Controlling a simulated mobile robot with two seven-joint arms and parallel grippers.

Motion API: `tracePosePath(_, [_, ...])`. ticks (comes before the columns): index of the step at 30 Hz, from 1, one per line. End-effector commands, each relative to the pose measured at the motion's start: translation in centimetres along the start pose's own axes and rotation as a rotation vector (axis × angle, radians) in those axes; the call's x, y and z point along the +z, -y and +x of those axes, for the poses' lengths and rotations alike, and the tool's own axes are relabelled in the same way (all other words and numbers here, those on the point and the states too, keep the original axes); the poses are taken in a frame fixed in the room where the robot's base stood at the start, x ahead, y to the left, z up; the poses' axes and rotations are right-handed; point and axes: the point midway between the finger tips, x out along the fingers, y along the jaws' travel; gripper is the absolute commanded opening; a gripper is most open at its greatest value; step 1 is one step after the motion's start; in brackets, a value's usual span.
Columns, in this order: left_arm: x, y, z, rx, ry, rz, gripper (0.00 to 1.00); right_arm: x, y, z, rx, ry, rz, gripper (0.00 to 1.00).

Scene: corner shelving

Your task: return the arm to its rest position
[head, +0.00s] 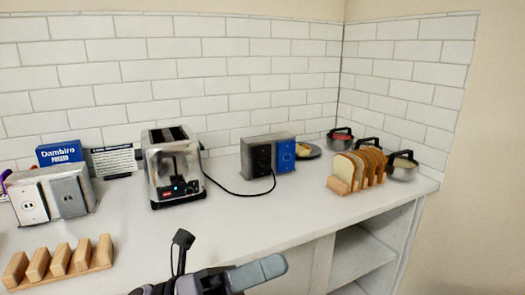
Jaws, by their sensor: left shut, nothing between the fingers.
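My left gripper (262,271) is at the bottom middle of the head view, in front of the counter's front edge. Its grey fingers are shut with nothing between them, and they point to the right. Part of the gripper and its arm is cut off by the bottom of the picture. My right gripper is not in view.
A toaster (173,170) stands on the white counter (250,215). An empty wooden rack (60,267) is front left. Outlet boxes (262,157), a bread rack (345,186) with slices and lidded pots (402,169) stand further right. Open shelves (365,255) are below. The counter's middle is clear.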

Motion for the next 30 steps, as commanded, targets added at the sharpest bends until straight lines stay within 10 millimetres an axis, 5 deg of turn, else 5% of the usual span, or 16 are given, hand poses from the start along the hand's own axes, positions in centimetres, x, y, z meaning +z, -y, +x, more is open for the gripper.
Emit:
tracePosePath(7, [0.8,-5.2,-6.3,0.133,0.493,-0.540,0.00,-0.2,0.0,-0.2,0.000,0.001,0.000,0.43])
tracePosePath(13, [-2.0,-9.8,-14.3,0.229,0.900,-0.960,0.00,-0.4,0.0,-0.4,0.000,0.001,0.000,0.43])
tracePosePath(18, [-7.7,-12.5,-22.1,0.299,1.268,-1.298,0.00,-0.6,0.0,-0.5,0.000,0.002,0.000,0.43])
tracePosePath(24, [-16.6,-12.7,-30.3,0.357,1.694,-1.618,0.00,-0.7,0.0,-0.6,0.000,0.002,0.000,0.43])
tracePosePath(30, [-22.3,-11.4,-34.4,0.377,1.952,-1.770,0.00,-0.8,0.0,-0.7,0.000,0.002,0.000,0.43])
